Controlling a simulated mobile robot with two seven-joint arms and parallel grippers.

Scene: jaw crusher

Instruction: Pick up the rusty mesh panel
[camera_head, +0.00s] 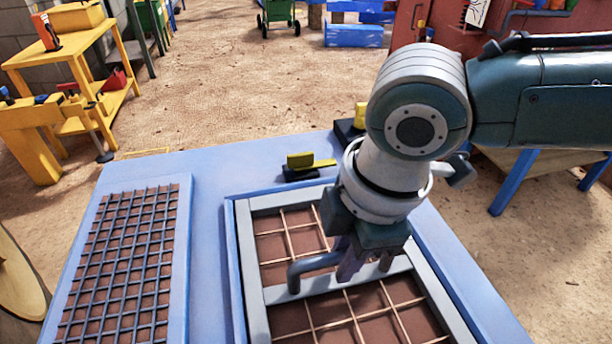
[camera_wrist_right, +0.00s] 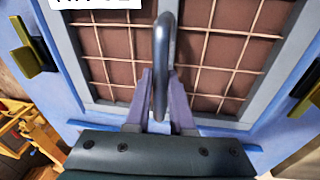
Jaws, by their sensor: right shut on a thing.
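The rusty mesh panel (camera_head: 246,262) has a pale grey frame, thin rust-coloured wires and a crossbar with a bent grey handle (camera_head: 312,263). It appears to sit in the right opening of the blue deck; I see no clear gap under it. My right gripper (camera_head: 352,264) comes down over the crossbar and is shut on the handle. In the right wrist view the fingers (camera_wrist_right: 160,92) stand on both sides of the handle (camera_wrist_right: 162,45), with the panel's mesh (camera_wrist_right: 218,62) behind. The gripper hides part of the crossbar. My left gripper is not in view.
A dark, finer mesh panel (camera_head: 125,262) lies in the deck's (camera_head: 212,190) left side. Yellow-handled clamps (camera_head: 310,162) stand at the deck's far edge. A yellow workbench (camera_head: 75,62) is at the back left. A blue-legged table (camera_head: 513,182) stands right. Sandy ground between is open.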

